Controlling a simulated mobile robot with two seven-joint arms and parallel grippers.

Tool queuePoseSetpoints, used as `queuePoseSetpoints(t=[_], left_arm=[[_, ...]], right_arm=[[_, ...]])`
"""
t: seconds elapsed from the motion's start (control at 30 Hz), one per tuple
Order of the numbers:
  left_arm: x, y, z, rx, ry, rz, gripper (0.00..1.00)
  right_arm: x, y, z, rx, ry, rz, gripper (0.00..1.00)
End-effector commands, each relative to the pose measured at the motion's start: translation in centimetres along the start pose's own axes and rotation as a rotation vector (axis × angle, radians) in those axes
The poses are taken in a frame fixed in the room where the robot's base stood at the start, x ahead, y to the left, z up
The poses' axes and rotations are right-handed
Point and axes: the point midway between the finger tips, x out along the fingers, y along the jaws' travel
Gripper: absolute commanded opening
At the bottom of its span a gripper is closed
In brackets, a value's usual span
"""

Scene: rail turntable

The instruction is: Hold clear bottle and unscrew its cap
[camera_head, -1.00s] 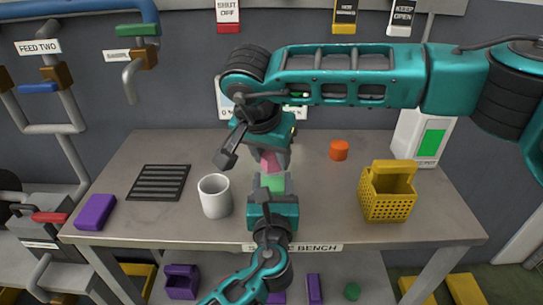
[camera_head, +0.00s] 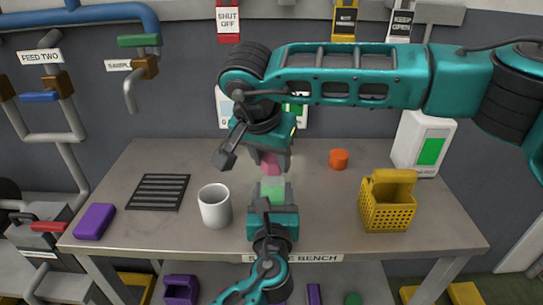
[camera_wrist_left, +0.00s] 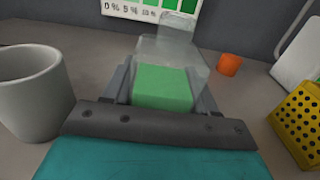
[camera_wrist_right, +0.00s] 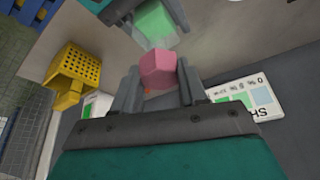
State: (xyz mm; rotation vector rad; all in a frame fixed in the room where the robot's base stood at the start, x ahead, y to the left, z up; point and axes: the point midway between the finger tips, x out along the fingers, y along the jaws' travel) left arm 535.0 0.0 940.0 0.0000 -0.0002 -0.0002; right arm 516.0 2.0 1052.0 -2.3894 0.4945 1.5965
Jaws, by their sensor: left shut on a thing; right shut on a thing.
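The clear bottle (camera_head: 272,187), with green contents in its lower part, stands upright in my left gripper (camera_head: 272,192). The left wrist view shows the bottle (camera_wrist_left: 165,75) between both fingers, its neck bare at the top. The pink cap (camera_head: 270,162) is in my right gripper (camera_head: 270,160), just above and behind the bottle. In the right wrist view the fingers are shut on the cap (camera_wrist_right: 158,72), and the bottle (camera_wrist_right: 155,22) shows beyond it. The cap looks apart from the neck, with a small gap.
A white mug (camera_head: 214,206) stands close left of my left gripper. A yellow basket (camera_head: 388,207) is on the right, and an orange cylinder (camera_head: 339,159) is behind. A black grille (camera_head: 157,191) and purple block (camera_head: 95,221) lie left. The bench front right of the bottle is clear.

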Motion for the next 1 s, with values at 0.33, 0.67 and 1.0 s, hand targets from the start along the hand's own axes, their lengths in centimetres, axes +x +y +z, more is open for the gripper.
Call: queuePoseSetpoints(t=[0.33,0.67,1.0], left_arm=[[0.0,0.0,0.0,0.000,0.000,0.000,0.02],[0.0,0.0,0.0,0.000,0.000,0.000,0.02],[0.0,0.0,0.0,0.000,0.000,0.000,0.02]], right_arm=[[-1.3,0.0,-0.6,0.001,0.000,-0.002,0.05],[-3.2,0.0,-1.3,0.001,0.000,-0.001,0.05],[-4.6,0.0,-1.9,0.000,0.000,0.000,0.05]])
